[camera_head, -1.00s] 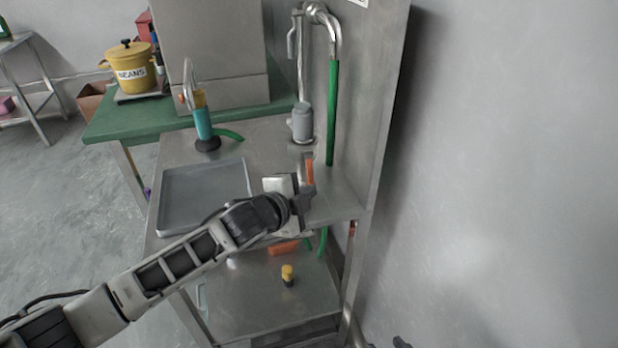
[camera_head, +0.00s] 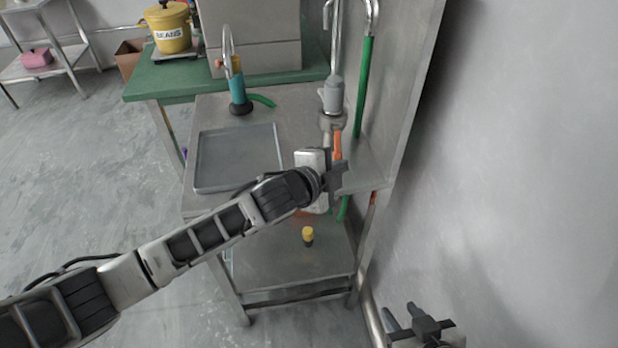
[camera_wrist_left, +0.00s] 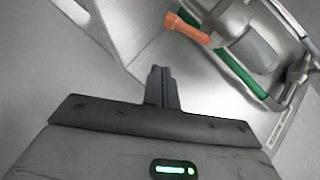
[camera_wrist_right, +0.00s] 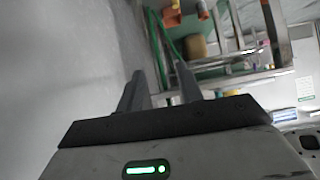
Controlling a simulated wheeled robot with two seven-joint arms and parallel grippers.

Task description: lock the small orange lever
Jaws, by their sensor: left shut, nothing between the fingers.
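A green hose (camera_head: 363,85) runs beside the lever. A teal-handled tool (camera_head: 237,92) stands behind the tray. A yellow-capped item (camera_head: 308,235) is on the lower shelf. The wall (camera_head: 530,150) bounds the right.

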